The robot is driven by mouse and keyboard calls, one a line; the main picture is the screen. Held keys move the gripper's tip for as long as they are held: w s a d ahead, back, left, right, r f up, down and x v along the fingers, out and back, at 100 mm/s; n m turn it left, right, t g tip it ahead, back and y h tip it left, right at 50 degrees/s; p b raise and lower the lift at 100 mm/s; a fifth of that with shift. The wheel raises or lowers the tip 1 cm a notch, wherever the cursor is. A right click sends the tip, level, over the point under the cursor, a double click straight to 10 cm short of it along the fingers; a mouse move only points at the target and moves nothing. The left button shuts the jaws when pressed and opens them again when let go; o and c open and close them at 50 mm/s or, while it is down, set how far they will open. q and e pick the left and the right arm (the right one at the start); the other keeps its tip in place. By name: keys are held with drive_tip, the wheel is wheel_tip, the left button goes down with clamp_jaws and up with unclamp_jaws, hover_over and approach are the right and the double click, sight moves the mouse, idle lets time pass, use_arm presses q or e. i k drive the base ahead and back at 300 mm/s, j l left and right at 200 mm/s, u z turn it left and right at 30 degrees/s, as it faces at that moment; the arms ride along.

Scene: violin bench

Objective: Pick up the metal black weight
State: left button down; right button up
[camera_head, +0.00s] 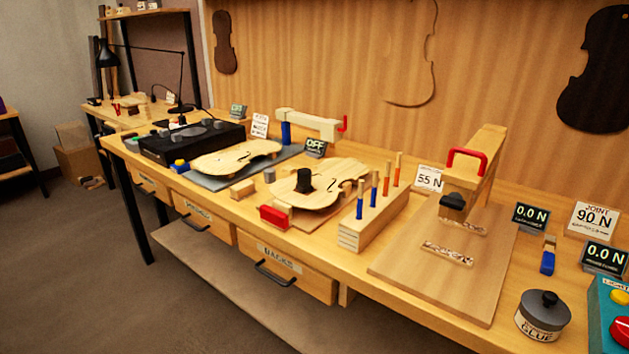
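A black weight (304,181), a short dark block or cylinder, stands upright on a pale violin plate (325,185) near the middle of the bench. The plate lies on a light wooden board. A small grey block (269,175) sits just left of this plate. Neither of my grippers shows in the head view, so their state and distance from the weight cannot be seen.
A red-handled piece (274,217) sits at the front edge near the weight. A wooden rack (372,222) with several colored-handled tools stands to its right. A press (475,175) and glue jar (542,315) are farther right. The bench (225,206) has drawers below.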

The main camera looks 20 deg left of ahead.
sight(304, 174)
drive_tip(key=i+j, duration=0.15)
drive_tip(key=j, duration=0.35)
drive_tip(key=i+j+z, duration=0.1)
drive_tip(key=j, duration=0.4)
drive_tip(key=i+j, duration=0.15)
drive_tip(key=j, duration=0.35)
drive_tip(key=i+j, duration=0.1)
drive_tip(key=j, duration=0.4)
drive_tip(key=i+j+z, duration=0.1)
drive_tip(key=j, duration=0.4)
